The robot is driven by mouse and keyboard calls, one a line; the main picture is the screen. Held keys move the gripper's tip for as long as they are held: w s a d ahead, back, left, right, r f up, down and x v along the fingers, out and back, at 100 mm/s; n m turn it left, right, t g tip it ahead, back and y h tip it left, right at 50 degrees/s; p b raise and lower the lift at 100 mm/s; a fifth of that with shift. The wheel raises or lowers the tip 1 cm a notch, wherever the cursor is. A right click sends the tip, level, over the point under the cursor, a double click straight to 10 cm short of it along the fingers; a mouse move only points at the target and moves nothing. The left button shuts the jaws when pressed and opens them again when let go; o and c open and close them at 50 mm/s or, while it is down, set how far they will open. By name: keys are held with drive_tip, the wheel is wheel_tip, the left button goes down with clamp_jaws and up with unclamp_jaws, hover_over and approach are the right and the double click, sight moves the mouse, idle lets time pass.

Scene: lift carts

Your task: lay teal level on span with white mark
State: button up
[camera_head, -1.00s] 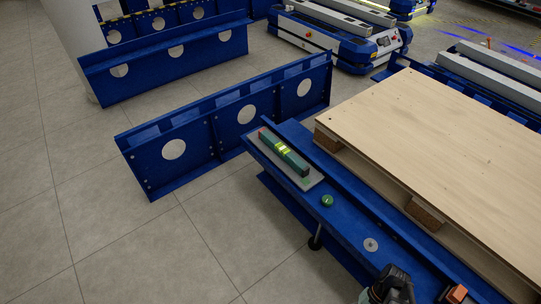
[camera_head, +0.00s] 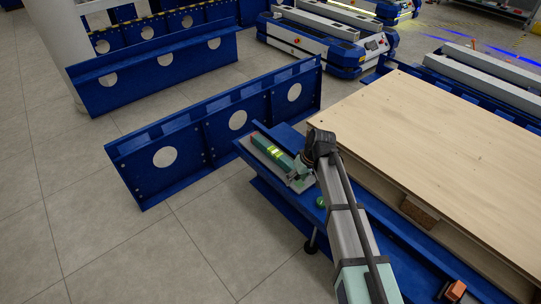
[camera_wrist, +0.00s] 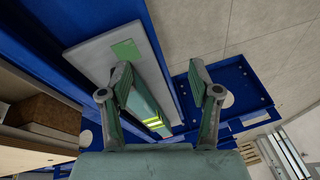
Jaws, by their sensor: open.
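The teal level (camera_head: 272,151), with a yellow-green vial section, lies on a grey plate (camera_wrist: 95,52) at the far end of the near blue beam (camera_head: 400,246). My gripper (camera_head: 299,181) is at the near end of the level, its fingers apart. In the wrist view the level (camera_wrist: 147,103) shows beyond and between the open fingers, nearer the left one, which overlaps its edge. I cannot tell whether they touch. A green square shows on the plate. The white disc on this beam is hidden by my arm in the head view.
A wooden board (camera_head: 440,135) lies to the right. Blue beams with pale round spots (camera_head: 238,120) stand on the floor at left. A blue-and-white cart (camera_head: 330,45) stands behind.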

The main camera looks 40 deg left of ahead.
sight(275, 151)
drive_tip(key=w+a+r+n+t+y, duration=0.1)
drive_tip(key=w+a+r+n, duration=0.1)
drive_tip(key=w+a+r, duration=0.3)
drive_tip(key=w+a+r+n+t, duration=0.1)
drive_tip(key=w+a+r, duration=0.1)
drive_tip(key=a+r, duration=0.45)
drive_tip(key=b+x, duration=0.4)
drive_tip(key=x, duration=1.2)
drive_tip(key=shift+s+f, duration=0.15)
drive_tip(key=shift+f, duration=0.1)
drive_tip(key=shift+d, duration=0.1)
drive_tip(key=shift+c, duration=0.3)
drive_tip(key=shift+r, duration=0.1)
clamp_jaws()
